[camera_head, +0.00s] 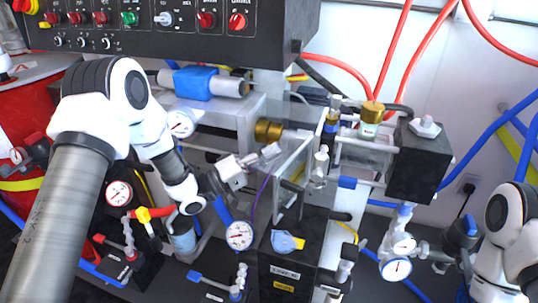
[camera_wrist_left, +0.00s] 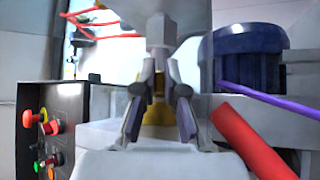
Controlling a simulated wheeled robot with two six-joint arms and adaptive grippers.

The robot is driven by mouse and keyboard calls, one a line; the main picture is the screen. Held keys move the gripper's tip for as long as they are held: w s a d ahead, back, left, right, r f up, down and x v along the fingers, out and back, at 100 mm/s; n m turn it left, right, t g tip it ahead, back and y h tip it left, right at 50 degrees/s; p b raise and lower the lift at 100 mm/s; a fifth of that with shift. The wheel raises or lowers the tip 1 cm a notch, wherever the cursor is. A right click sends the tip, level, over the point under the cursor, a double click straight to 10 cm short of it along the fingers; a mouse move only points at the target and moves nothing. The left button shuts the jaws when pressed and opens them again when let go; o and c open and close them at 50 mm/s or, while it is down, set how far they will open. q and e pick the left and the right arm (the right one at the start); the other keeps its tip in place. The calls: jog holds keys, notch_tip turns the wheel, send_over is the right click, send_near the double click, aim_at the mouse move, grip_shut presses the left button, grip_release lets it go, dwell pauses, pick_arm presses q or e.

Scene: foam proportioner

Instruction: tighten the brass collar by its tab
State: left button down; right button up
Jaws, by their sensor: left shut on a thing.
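The brass collar (camera_head: 267,131) sits on a horizontal light rod at the middle of the machine in the head view. My left gripper (camera_head: 268,153) reaches in from the left, just below the collar. It also shows in the left wrist view (camera_wrist_left: 158,75), its fingers closed on a narrow grey piece that looks like the collar's tab (camera_wrist_left: 160,35). Brass shows between and behind the fingers there. The fingers hide part of the tab, and its exact angle is hard to tell. My right arm is at the right edge, with its gripper out of view.
A black control panel (camera_head: 160,30) hangs above on the left. A pressure gauge (camera_head: 239,235) and a black box with a blue knob (camera_head: 288,241) stand below. A black block (camera_head: 418,160) stands to the right. A thin purple cable (camera_wrist_left: 270,98) passes close to the gripper.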

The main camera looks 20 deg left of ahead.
pick_arm(q)
jog(key=c, duration=1.2)
grip_release()
jog(key=shift+f, duration=0.1)
jog(key=shift+c, duration=0.2)
